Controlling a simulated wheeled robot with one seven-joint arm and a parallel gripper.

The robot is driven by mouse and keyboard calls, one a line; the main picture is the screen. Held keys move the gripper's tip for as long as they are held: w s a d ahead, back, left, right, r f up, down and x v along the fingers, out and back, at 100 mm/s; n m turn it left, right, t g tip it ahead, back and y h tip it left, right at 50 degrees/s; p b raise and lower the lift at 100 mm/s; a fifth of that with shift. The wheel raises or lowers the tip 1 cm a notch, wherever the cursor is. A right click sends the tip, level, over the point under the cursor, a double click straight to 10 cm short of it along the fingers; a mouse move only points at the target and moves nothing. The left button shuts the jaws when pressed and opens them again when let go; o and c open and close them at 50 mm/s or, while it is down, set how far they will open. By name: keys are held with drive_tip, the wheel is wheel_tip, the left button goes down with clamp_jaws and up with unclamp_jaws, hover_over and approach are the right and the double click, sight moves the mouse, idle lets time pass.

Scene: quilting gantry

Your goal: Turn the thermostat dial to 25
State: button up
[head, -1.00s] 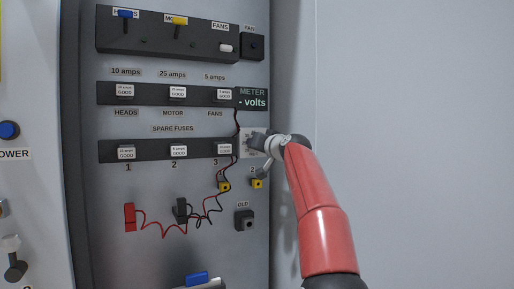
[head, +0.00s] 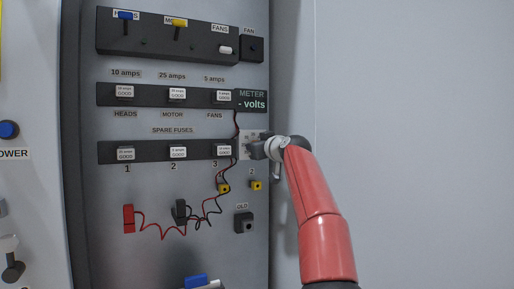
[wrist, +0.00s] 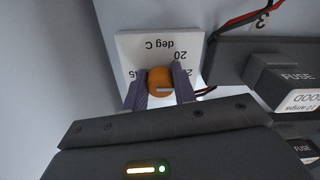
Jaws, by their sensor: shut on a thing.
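The thermostat is a white plate (wrist: 135,45) marked "deg C", upside down in the wrist view. Its round orange dial (wrist: 160,78) sits between the fingers of my gripper (wrist: 160,88), which is shut on it. The "20" on the plate is readable; numbers beside both fingers are partly covered. In the head view the plate (head: 246,143) is at the panel's right edge, with my gripper (head: 259,149) against it, hiding the dial.
Fuse rows (head: 165,151) and a meter (head: 252,100) lie left of and above the thermostat. Red and black wires (head: 237,124) run close by the plate. A yellow socket (head: 256,185) sits just below. Right of the panel is plain wall.

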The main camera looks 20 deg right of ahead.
drive_tip(key=shift+f, duration=0.2)
drive_tip(key=o, duration=1)
drive_tip(key=shift+r, duration=0.1)
drive_tip(key=shift+s, duration=0.1)
drive_tip(key=s+b, duration=0.3)
drive_tip(key=s, duration=0.4)
drive_tip(key=shift+s+d, duration=0.15)
drive_tip(key=shift+s, duration=0.15)
